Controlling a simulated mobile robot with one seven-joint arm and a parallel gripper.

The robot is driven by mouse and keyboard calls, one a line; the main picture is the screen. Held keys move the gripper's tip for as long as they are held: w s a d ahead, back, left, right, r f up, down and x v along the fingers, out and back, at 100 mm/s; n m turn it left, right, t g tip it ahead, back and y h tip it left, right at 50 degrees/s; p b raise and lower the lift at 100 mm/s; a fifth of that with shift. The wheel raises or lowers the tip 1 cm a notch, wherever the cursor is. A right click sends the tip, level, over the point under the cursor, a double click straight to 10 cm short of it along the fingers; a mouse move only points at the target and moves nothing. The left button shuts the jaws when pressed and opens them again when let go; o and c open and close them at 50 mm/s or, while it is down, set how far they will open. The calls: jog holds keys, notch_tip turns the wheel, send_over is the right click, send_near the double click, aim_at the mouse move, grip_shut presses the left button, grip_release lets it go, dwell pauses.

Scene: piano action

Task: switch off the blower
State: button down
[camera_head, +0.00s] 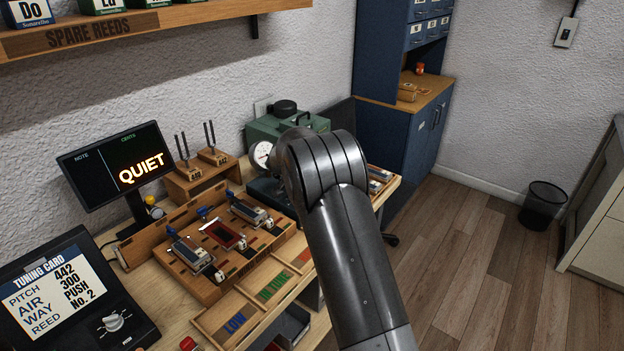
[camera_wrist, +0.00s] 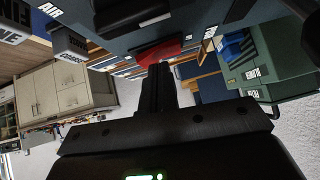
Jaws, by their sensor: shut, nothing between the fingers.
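The green box (camera_head: 268,128) with a black round cap and a handle stands on the bench by the wall and looks like the blower. A white dial gauge (camera_head: 262,153) sits in front of it, partly hidden by my arm. In the wrist view a green casing with pale labels (camera_wrist: 285,68) is on the right, likely the same box. No switch can be made out clearly. My gripper (camera_wrist: 158,70) shows in the wrist view, its dark fingers together and empty, to the left of the green casing. In the head view my arm hides it.
A display (camera_head: 118,168) reads QUIET. A wooden tray of reed parts (camera_head: 200,280), tuning forks on blocks (camera_head: 188,172) and a tuning card panel (camera_head: 70,300) crowd the bench. A blue cabinet (camera_head: 385,130) stands behind.

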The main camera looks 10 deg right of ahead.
jog(key=r, duration=0.4)
jog(key=shift+w+a+r, duration=0.1)
jog(key=shift+a+r, duration=0.25)
jog(key=shift+a, duration=0.05)
jog(key=a+v, duration=0.1)
jog(key=v, duration=0.8)
jog(key=shift+w, duration=0.25)
